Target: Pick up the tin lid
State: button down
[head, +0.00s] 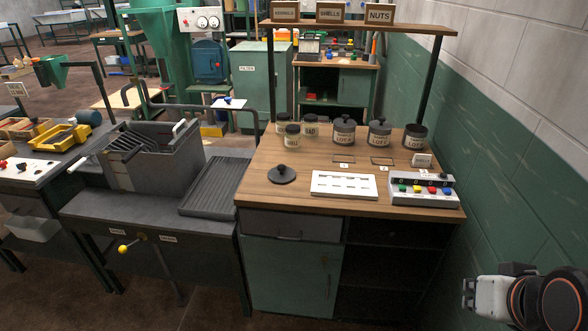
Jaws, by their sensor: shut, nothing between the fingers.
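A dark round tin lid (282,176) with a knob on top lies flat on the left part of the wooden bench top. Several dark labelled tins with knobbed lids stand farther back, among them a large lidded tin (344,132). An open dark tin (415,138) at the back right has no lid on it. My gripper (467,293) shows at the lower right, beyond the bench's right side and far from the lid. It is shut and empty.
A white slotted plate (344,186) and a button box (421,190) sit along the front of the wooden bench (260,200). A small label block (422,160) stands by the open tin. A shelf (360,25) on posts spans above. A ribbed grey tray (213,187) adjoins left.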

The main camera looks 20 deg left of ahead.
aim_at(281, 173)
jog(key=i+j+u, duration=0.1)
jog(key=i+j, duration=0.3)
jog(key=j, duration=0.25)
jog(key=i+j+u, duration=0.1)
jog(key=i+j, duration=0.35)
jog(key=j, duration=0.2)
jog(key=i+j+u, duration=0.1)
jog(key=i+j, duration=0.35)
jog(key=j, duration=0.15)
